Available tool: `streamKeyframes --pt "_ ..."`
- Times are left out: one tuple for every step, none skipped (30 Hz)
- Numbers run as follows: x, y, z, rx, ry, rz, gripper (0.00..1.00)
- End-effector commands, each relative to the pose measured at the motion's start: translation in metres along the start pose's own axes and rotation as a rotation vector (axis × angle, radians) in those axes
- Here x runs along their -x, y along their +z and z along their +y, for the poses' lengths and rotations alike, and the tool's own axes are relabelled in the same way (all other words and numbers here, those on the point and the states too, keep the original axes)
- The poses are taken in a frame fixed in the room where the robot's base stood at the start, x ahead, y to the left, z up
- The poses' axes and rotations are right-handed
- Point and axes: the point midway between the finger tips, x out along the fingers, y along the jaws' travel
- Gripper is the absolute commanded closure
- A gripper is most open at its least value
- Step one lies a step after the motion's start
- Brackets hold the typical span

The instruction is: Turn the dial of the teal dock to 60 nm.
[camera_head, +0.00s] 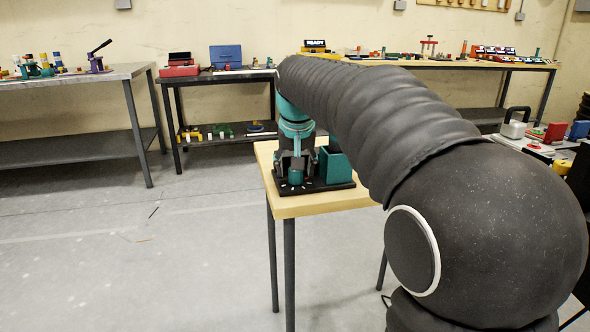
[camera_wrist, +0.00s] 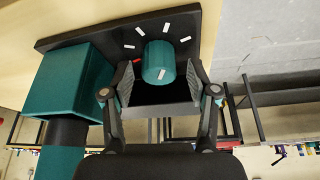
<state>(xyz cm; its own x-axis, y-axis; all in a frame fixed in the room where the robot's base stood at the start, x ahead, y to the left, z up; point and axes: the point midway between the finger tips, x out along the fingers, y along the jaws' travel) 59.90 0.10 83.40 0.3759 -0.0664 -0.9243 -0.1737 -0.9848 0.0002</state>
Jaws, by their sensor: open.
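The teal dock is a black base plate (camera_head: 316,185) on a small wooden table, with a teal box (camera_head: 335,168) on its right side. Its teal dial (camera_head: 296,177) stands upright on the plate, left of the box. In the wrist view the dial (camera_wrist: 158,62) shows a white pointer line, with several white marks and one red mark around it on the plate (camera_wrist: 110,38). My gripper (camera_wrist: 160,80) is open, with one finger on each side of the dial. I cannot tell whether the fingers touch it. The teal box (camera_wrist: 68,82) is left of the gripper there.
The small wooden table (camera_head: 290,207) stands alone on a grey floor. My dark arm covers its right part. Benches with tools stand along the wall, a grey one (camera_head: 75,78) at left and a wooden-topped one (camera_head: 470,65) at right. The floor at left is free.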

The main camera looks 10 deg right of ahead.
Motion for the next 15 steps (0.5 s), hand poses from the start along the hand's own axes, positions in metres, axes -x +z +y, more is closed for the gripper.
streamKeyframes --pt "0.008 -0.001 0.0 0.0 -0.001 0.004 0.41" --pt "0.013 -0.001 0.0 0.0 -0.001 0.004 0.41" --pt "0.02 -0.001 -0.001 0.001 -0.001 0.004 0.41" --pt "0.026 0.0 -0.001 0.001 -0.001 0.004 0.41" --pt "0.032 -0.001 -0.001 0.001 -0.002 0.005 0.41" --pt "0.041 -0.001 -0.001 0.001 -0.001 0.004 0.41" --pt "0.047 -0.001 -0.001 0.001 -0.002 0.005 0.41" --pt "0.053 0.0 -0.001 0.001 -0.002 0.005 0.41" --pt "0.061 -0.001 -0.001 0.001 -0.002 0.004 0.41" --pt "0.066 -0.001 -0.001 0.001 -0.001 0.004 0.41" --pt "0.072 -0.001 -0.001 0.001 -0.001 0.004 0.41" --pt "0.078 0.0 -0.001 0.001 -0.001 0.003 0.41" --pt "0.083 0.0 -0.001 0.001 -0.001 0.004 0.41" --pt "0.087 0.0 -0.001 0.001 -0.001 0.003 0.41" --pt "0.093 0.0 -0.001 0.001 -0.001 0.002 0.41"
